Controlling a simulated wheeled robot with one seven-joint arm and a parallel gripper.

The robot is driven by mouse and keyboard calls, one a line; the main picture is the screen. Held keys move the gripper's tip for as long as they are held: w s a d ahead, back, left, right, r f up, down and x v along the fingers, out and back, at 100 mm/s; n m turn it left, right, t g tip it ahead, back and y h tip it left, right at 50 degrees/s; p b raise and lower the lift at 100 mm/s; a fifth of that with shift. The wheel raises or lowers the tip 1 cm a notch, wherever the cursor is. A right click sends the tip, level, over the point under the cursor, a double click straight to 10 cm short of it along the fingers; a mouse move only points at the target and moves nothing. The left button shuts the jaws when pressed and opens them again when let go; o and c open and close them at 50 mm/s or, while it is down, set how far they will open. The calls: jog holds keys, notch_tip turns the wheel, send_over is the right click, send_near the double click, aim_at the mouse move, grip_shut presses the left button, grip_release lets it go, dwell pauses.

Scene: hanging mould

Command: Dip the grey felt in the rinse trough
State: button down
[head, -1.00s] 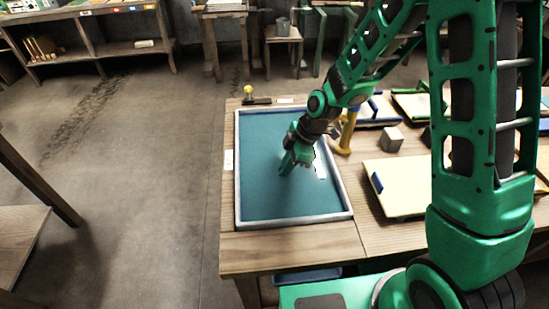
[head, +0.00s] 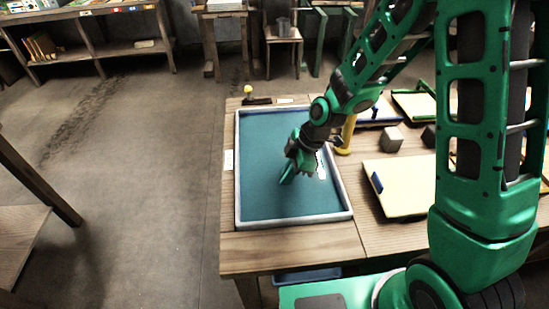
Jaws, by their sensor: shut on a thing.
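The rinse trough (head: 247,207) is a wide, shallow tray with a pale grey rim and a flat teal inside, set on the left end of the wooden table. My gripper (head: 287,177) points down over the middle of the trough, with its fingers low near the teal surface. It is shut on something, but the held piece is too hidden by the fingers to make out. I see no grey felt clearly anywhere else. I cannot tell whether the fingertips touch the surface.
A yellow post (head: 347,134) stands just right of the trough. A grey cube (head: 391,139) and a cream board with a blue handle (head: 402,186) lie further right. A small yellow-topped object (head: 248,91) stands behind the trough. The table's front strip (head: 290,245) is clear.

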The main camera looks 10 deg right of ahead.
jog(key=shift+r, duration=0.15)
notch_tip(320, 180, up, 11)
dwell(1.2)
dwell(0.8)
jog(key=shift+r, duration=1.9)
